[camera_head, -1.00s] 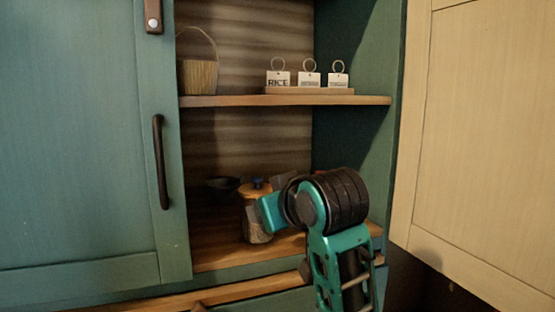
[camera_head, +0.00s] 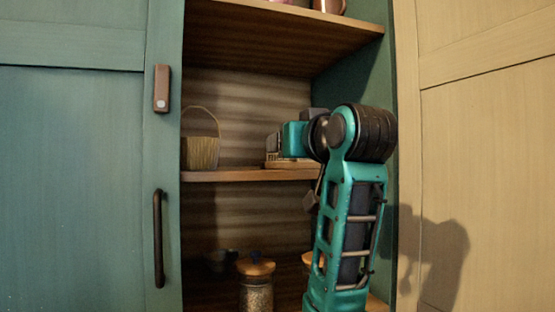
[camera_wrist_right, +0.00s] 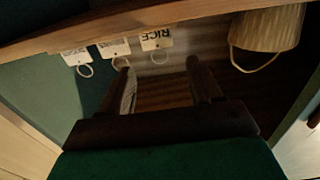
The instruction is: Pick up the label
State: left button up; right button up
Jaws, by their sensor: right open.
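Three white labels with ring loops stand on a wooden holder (camera_head: 290,164) on the middle shelf. In the right wrist view, which is upside down, they are the RICE label (camera_wrist_right: 157,40), a middle label (camera_wrist_right: 114,48) and a third label (camera_wrist_right: 75,57), the last two with unreadable print. In the head view my right arm hides most of them. My right gripper (camera_wrist_right: 157,65) is open and empty, its fingers pointing toward the shelf. The RICE label shows between and beyond the fingertips, apart from them. My left gripper is not in view.
A wicker basket (camera_head: 200,152) stands left on the same shelf, also seen in the wrist view (camera_wrist_right: 268,30). A lidded jar (camera_head: 256,288) is on the shelf below. The teal door (camera_head: 75,180) and cream door (camera_head: 490,150) flank the opening.

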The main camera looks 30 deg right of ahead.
aim_at(273, 157)
jog(key=shift+f+b+x, duration=0.15)
jog(key=shift+b+x, duration=0.05)
jog(key=shift+x, duration=1.5)
jog(key=shift+f+b+x, duration=0.15)
jog(key=shift+b+x, duration=0.05)
jog(key=shift+x, duration=1.5)
jog(key=shift+d, duration=0.1)
jog(key=shift+s, duration=0.1)
jog(key=shift+c, duration=0.3)
jog(key=c, duration=0.7)
